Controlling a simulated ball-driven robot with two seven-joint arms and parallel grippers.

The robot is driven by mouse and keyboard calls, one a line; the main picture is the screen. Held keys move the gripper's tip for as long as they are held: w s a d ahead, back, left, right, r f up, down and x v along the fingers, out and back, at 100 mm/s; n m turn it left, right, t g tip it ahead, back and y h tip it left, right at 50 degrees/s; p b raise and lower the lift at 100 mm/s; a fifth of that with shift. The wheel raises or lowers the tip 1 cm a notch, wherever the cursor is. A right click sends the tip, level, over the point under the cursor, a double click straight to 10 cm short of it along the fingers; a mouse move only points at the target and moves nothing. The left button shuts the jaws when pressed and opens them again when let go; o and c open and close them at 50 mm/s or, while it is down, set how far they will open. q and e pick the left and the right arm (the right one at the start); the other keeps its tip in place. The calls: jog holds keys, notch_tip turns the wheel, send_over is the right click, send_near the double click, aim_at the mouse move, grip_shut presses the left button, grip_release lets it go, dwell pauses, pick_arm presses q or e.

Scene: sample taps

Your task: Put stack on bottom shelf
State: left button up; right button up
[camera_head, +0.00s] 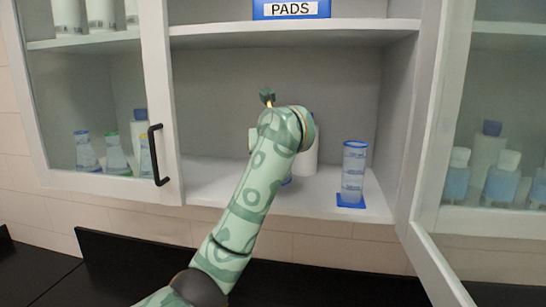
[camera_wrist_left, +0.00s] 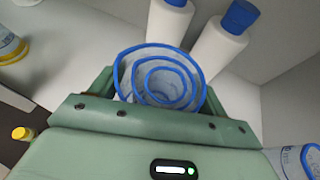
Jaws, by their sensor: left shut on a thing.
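My left gripper (camera_wrist_left: 160,88) is shut on a stack of nested clear beakers with blue rims (camera_wrist_left: 160,56), seen from above in the left wrist view. In the head view my left arm reaches into the open middle bay of the cabinet, over the bottom shelf (camera_head: 215,187). There its forearm hides the gripper and nearly all of the held stack. A small blue bit (camera_head: 287,181) shows beside the arm near the shelf; I cannot tell whether the stack touches the shelf. My right gripper is not in view.
White bottles with blue caps (camera_wrist_left: 170,18) stand just behind the held stack. The open right door (camera_head: 440,130) flanks the bay. A blue PADS box (camera_head: 291,9) sits above.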

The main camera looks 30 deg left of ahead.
pick_arm(q)
jog(key=shift+s+f+p, duration=0.1)
jog(key=shift+f+p, duration=0.4)
jog(key=shift+f, duration=0.9)
jog(key=shift+f, duration=0.1)
jog(key=o, duration=1)
jog(key=shift+r, duration=0.2)
jog(key=v, duration=1.2)
